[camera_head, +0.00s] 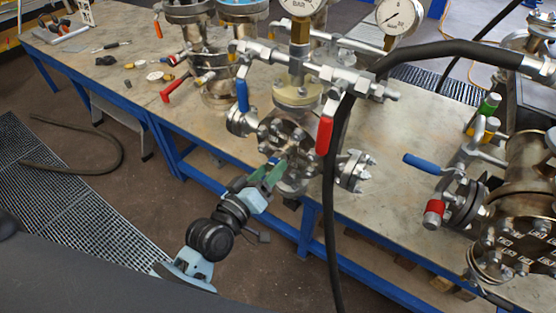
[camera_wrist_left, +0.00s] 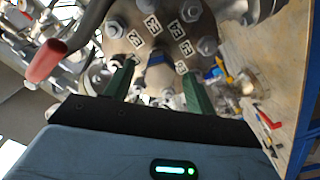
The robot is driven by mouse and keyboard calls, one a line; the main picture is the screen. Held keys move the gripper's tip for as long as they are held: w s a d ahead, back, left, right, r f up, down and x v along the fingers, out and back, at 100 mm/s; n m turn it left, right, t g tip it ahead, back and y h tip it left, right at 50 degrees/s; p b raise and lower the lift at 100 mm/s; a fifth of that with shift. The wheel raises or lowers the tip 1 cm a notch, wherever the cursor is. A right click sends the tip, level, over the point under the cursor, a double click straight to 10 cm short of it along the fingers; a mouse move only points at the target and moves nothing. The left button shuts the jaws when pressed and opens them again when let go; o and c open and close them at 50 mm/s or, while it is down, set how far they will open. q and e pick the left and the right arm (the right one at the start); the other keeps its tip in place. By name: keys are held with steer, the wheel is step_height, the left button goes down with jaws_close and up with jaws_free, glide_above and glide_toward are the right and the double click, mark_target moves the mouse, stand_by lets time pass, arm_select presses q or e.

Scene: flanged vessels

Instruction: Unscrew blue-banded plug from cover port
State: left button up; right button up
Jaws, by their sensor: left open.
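The middle vessel's round bolted cover (camera_wrist_left: 165,25) carries several square black-and-white tags and fills the upper part of the left wrist view. A blue band (camera_wrist_left: 157,58), which looks like that of the plug, shows on the cover between my fingers; the plug's outline is not clear. In the head view the cover (camera_head: 290,140) is small and the plug is hard to make out. My left gripper (camera_head: 276,171) is open, its green fingers pointing at the cover. In the wrist view the gripper (camera_wrist_left: 157,82) has one finger on each side of the blue band, apparently apart from it. My right gripper is out of view.
A black hose (camera_head: 332,190) hangs down just right of the middle vessel. Red (camera_head: 324,136) and blue (camera_head: 242,95) valve handles stick out above the cover. Another flanged vessel (camera_head: 525,170) stands at right. Loose small parts lie on the bench (camera_head: 110,75) at left.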

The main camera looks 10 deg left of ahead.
mark_target(271, 169)
arm_select(q)
steer(key=v, duration=0.4)
steer(key=shift+s+f, duration=0.1)
steer(key=shift+s, duration=0.05)
steer(key=shift+s+a, duration=0.3)
steer(key=shift+s, duration=0.3)
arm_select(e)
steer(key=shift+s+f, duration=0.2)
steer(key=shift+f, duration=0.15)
arm_select(q)
steer(key=shift+c, duration=0.4)
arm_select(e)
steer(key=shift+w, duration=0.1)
